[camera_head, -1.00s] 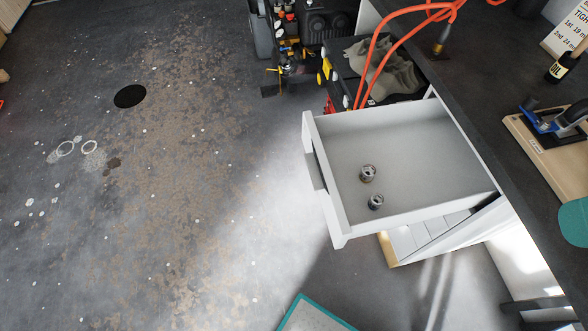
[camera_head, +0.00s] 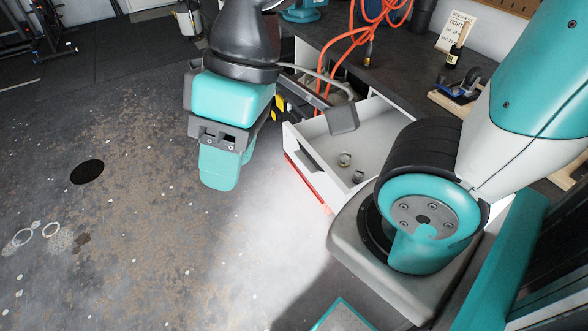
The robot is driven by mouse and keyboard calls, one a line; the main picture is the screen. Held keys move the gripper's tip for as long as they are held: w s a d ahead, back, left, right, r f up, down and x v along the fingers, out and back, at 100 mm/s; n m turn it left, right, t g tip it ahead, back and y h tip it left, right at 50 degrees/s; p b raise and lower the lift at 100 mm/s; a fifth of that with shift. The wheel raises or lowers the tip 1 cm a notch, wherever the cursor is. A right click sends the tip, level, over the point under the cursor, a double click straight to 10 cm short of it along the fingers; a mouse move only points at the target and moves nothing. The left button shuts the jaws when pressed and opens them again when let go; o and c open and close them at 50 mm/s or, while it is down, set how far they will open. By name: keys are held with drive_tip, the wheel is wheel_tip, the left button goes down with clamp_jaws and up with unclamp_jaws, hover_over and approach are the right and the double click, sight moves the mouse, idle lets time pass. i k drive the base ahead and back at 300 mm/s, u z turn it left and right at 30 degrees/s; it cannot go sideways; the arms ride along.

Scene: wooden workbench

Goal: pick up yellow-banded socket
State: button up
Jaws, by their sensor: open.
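Two small metal sockets stand in the open white drawer. One socket (camera_head: 345,159) is nearer the back and left. The other socket (camera_head: 358,177) is nearer the front, close to my arm. Both are too small for me to make out a yellow band, so I cannot tell which one has it. My gripper (camera_head: 335,110) is open and reaches in from the upper left, with a grey finger pad above the drawer's far left part. It is apart from both sockets and seems to hold nothing.
The drawer (camera_head: 378,132) is pulled out from under the dark workbench (camera_head: 405,75). Its right part is hidden behind my arm. The floor to the left is open.

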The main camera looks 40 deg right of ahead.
sight(344, 159)
drive_tip(key=u, duration=0.15)
drive_tip(key=k, duration=0.9)
drive_tip(key=z, duration=1)
drive_tip(key=i, duration=0.95)
drive_tip(key=u, duration=0.05)
drive_tip(key=k, duration=0.95)
drive_tip(key=u, duration=0.75)
drive_tip(key=i, duration=0.8)
drive_tip(key=z, duration=0.55)
